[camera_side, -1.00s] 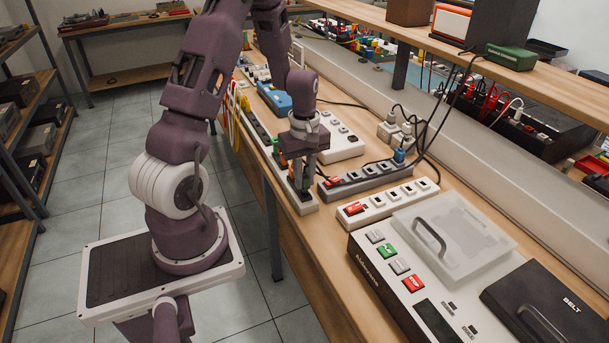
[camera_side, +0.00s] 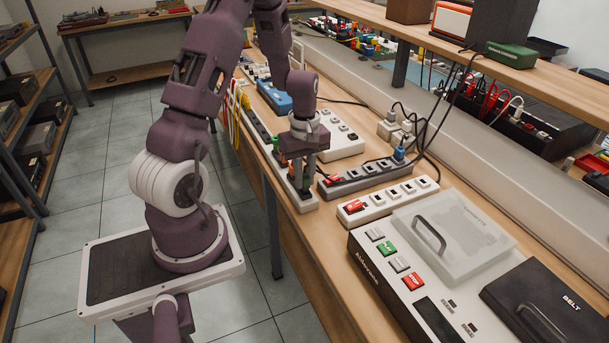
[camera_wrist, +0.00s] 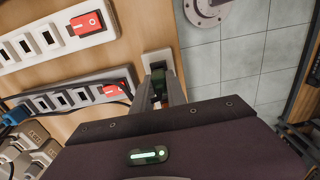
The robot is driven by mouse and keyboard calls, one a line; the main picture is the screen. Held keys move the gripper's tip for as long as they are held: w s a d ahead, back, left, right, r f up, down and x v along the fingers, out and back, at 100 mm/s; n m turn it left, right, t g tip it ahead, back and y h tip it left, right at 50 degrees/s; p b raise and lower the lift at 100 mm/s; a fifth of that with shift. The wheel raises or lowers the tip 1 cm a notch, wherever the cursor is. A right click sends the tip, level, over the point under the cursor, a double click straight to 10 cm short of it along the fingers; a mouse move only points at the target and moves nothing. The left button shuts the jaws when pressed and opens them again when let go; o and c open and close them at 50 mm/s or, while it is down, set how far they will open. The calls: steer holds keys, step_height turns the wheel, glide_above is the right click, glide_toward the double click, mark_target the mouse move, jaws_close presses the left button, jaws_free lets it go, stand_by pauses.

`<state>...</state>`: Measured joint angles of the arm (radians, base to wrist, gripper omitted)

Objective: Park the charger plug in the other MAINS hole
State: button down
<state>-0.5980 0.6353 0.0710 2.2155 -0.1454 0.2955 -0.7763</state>
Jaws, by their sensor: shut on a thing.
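My gripper (camera_wrist: 161,90) is shut on a dark green plug (camera_wrist: 157,82), which I take to be the charger plug. In the wrist view the plug sits between the two grey fingers, over the pale end of a strip (camera_wrist: 157,58). In the side view my gripper (camera_side: 298,178) is low over the near end of the long strip (camera_side: 304,207) along the bench's front edge. The fingers hide most of the plug and the holes under it. I cannot tell whether its pins are in a hole, and no MAINS lettering is readable.
Another green plug (camera_side: 276,146) stands farther back on the long strip. A grey power strip (camera_side: 362,177) with a red switch and a white one (camera_side: 390,200) lie to the right. A control box (camera_side: 375,275) stands nearer. The floor is left of the bench edge.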

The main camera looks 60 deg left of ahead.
steer(key=shift+f, duration=0.65)
stand_by(0.6)
steer(key=c, duration=1.3)
jaws_free()
steer(key=shift+o, duration=0.2)
step_height(320, 180, up, 12)
